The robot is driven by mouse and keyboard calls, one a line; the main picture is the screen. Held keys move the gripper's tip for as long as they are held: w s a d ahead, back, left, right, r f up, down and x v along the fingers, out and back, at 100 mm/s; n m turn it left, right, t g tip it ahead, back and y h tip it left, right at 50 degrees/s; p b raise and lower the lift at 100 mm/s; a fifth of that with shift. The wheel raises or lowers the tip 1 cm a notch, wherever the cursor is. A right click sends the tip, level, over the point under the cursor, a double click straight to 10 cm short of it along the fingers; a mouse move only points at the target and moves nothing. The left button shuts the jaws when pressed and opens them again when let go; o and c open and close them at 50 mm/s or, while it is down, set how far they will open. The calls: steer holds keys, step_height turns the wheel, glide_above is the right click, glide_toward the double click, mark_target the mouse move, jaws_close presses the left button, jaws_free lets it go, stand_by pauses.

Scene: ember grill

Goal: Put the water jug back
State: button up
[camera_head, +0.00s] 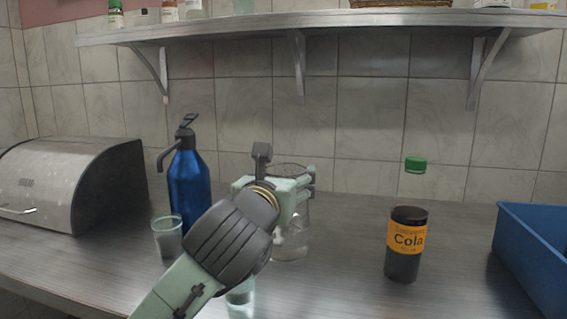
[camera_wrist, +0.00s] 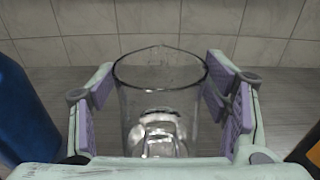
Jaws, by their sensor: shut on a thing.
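The water jug is clear glass. In the head view the jug (camera_head: 291,243) stands behind my gripper, its upper part largely hidden by it. In the wrist view the jug (camera_wrist: 160,100) is upright between the two purple finger pads, with its round rim facing the camera. My gripper (camera_head: 284,180) is closed around the jug near its upper part; it also shows in the wrist view (camera_wrist: 165,108). The jug appears to be at the counter surface, but I cannot tell whether its base touches it.
A blue siphon bottle (camera_head: 189,185) and a clear glass (camera_head: 168,238) stand left of the jug. Another glass (camera_head: 240,292) is partly hidden by my arm. A bread bin (camera_head: 75,180) is far left. A shelf (camera_head: 330,20) hangs above.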

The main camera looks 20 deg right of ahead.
stand_by(0.3)
steer(key=shift+f, duration=0.1)
steer(key=o, duration=1.9)
steer(key=shift+o, duration=0.2)
steer(key=b+v, duration=0.1)
steer(key=v, duration=1.1)
